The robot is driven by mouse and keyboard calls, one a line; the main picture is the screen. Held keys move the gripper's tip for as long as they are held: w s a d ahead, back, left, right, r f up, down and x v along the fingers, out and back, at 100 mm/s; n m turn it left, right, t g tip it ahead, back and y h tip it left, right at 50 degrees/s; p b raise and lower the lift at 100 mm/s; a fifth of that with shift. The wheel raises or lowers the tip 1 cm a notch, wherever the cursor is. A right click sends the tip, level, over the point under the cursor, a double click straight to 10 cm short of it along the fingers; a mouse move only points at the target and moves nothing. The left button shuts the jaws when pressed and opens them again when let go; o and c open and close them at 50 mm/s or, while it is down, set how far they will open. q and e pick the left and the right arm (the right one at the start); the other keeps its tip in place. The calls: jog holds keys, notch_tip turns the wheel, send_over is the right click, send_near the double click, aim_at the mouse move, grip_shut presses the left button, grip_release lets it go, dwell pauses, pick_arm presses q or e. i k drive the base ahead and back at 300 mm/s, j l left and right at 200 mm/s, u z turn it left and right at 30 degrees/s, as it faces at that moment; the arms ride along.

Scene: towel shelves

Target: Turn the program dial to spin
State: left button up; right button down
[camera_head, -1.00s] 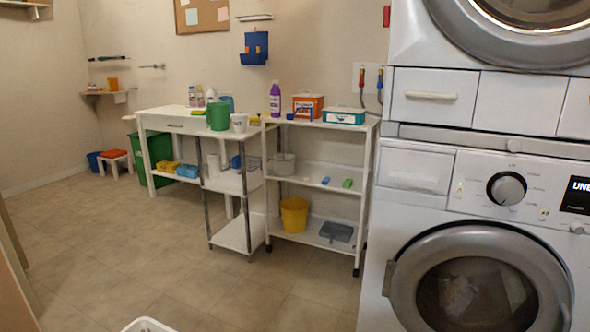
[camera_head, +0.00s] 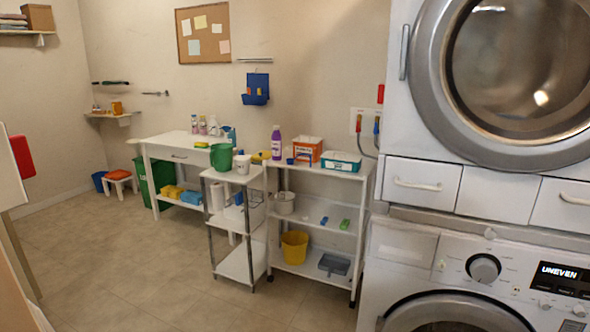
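The program dial (camera_head: 483,268) is a round dark knob with a silver face on the control panel of the lower white washing machine (camera_head: 395,282), at the lower right. Small marks ring it, too small to read. A black display (camera_head: 562,278) right of the dial shows "UNEVEN" and smaller text. The washer's round door (camera_head: 455,312) is cut off by the bottom edge. Neither of my grippers is in view.
A second front-loading machine (camera_head: 399,140) is stacked above, with drawers between. White shelf carts (camera_head: 330,210) with bottles, boxes and buckets stand left of the machines. The floor (camera_head: 130,265) at left is clear.

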aim_at(483, 270)
jog(key=z, duration=1.15)
